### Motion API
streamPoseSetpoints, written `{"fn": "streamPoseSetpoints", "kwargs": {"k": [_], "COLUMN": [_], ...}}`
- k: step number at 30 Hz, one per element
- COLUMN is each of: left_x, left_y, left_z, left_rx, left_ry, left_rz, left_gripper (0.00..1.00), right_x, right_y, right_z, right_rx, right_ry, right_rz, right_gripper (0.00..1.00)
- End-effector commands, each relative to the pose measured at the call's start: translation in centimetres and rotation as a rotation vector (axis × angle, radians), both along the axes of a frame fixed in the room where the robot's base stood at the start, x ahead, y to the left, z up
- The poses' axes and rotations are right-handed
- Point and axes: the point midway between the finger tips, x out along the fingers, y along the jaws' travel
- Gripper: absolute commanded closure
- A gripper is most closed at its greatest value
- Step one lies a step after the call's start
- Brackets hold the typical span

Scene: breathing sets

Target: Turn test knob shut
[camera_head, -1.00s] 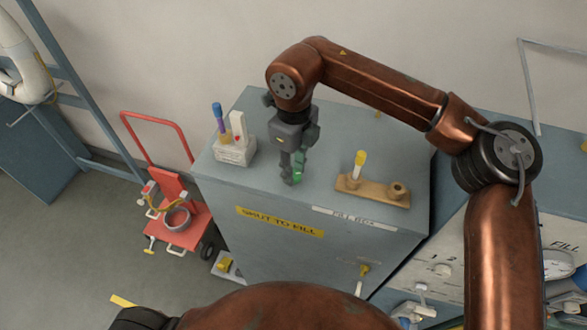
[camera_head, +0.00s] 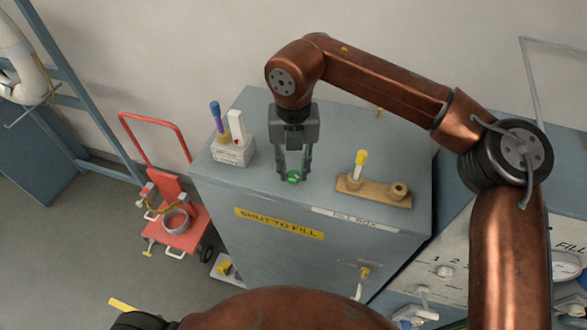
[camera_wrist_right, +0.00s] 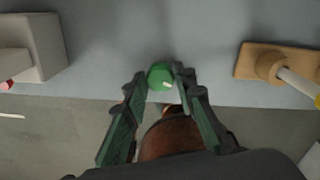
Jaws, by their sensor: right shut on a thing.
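The green test knob (camera_head: 293,177) sits on top of the grey cabinet (camera_head: 330,222), near its front edge. My right gripper (camera_head: 293,176) points down from above with one finger on each side of the knob, shut on it. In the right wrist view the round green knob (camera_wrist_right: 160,77) shows between the fingertips, with a small pale mark on its top. The right fingertip touches it there; contact at the left one is hard to tell. My left gripper is not in view.
A white holder (camera_head: 233,152) with a purple, blue-topped stick stands left of the gripper. A wooden stand (camera_head: 373,190) with a yellow-topped stick lies to the right. A yellow "SHUT TO FILL" label (camera_head: 278,223) is on the cabinet front. A red trolley (camera_head: 178,225) stands on the floor at left.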

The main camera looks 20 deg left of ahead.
Motion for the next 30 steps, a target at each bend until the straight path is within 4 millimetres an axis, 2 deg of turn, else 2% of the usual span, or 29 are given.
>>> {"fn": "streamPoseSetpoints", "kwargs": {"k": [30], "left_x": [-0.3], "left_y": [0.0], "left_z": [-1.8], "left_rx": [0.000], "left_ry": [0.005], "left_rz": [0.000], "left_gripper": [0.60], "right_x": [-0.1], "right_y": [0.0], "right_z": [-0.3], "right_rx": [-0.003], "right_ry": [0.002], "right_rz": [-0.924], "right_gripper": [0.99]}}
